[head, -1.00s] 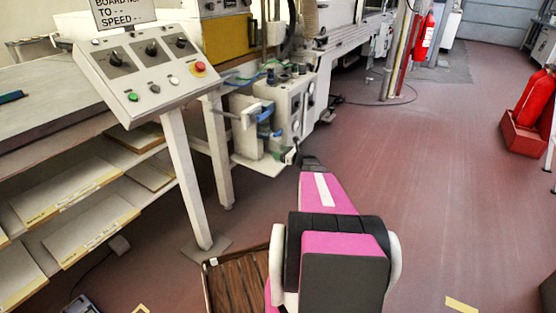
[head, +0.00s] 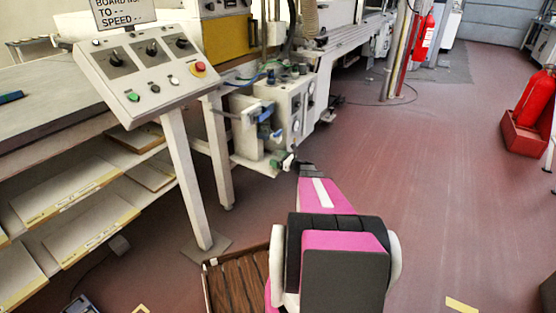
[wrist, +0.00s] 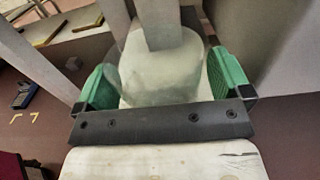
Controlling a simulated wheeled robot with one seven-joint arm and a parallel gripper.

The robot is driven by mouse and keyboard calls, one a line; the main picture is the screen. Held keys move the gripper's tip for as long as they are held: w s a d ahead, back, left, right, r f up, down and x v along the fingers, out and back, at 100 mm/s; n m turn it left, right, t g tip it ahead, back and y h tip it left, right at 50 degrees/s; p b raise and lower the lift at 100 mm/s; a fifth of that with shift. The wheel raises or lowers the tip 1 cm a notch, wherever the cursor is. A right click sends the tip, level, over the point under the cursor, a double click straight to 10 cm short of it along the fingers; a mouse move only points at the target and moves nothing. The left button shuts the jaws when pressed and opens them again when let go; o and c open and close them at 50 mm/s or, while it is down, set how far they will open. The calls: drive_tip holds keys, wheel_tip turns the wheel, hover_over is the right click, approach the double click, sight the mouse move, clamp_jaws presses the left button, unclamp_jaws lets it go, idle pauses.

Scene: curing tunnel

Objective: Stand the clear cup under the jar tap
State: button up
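My gripper (wrist: 162,85) has green finger pads at either side of a clear, hazy cup (wrist: 160,80) in the wrist view. The cup spans the gap between the pads, and they appear to press on it from both sides. A pale post shows behind or through it. In the head view, my gripper (head: 291,163) is small and low beside the white machine box, and I cannot make out the cup there. I cannot pick out the jar or its tap in either view.
The white box with gauges and blue fittings (head: 290,105) stands just beyond my gripper. A control console (head: 150,80) on a post and shelves (head: 75,190) are to the left. The red floor on the right is clear, with a fire extinguisher (head: 535,100) at its edge.

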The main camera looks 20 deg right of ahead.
drive_tip(key=shift+s+r, duration=0.1)
drive_tip(key=v, duration=1.1)
drive_tip(key=s+a+r+n+g+h, duration=0.1)
drive_tip(key=s+a+r+n+g, duration=0.1)
drive_tip(key=s+a+n+g, duration=0.45)
drive_tip(key=s+a+r+n+g, duration=0.1)
drive_tip(key=a+n, duration=0.3)
drive_tip(key=a, duration=0.5)
drive_tip(key=s+a+r+n+g+h, duration=0.1)
drive_tip(key=s+a+r+n+g, duration=0.1)
drive_tip(key=s+a+n+g, duration=0.45)
drive_tip(key=s+a+r+n+h, duration=0.6)
drive_tip(key=s+a+n+h, duration=0.2)
drive_tip(key=s+n, duration=0.3)
drive_tip(key=shift+r+h, duration=0.4)
drive_tip(key=shift+h, duration=0.1)
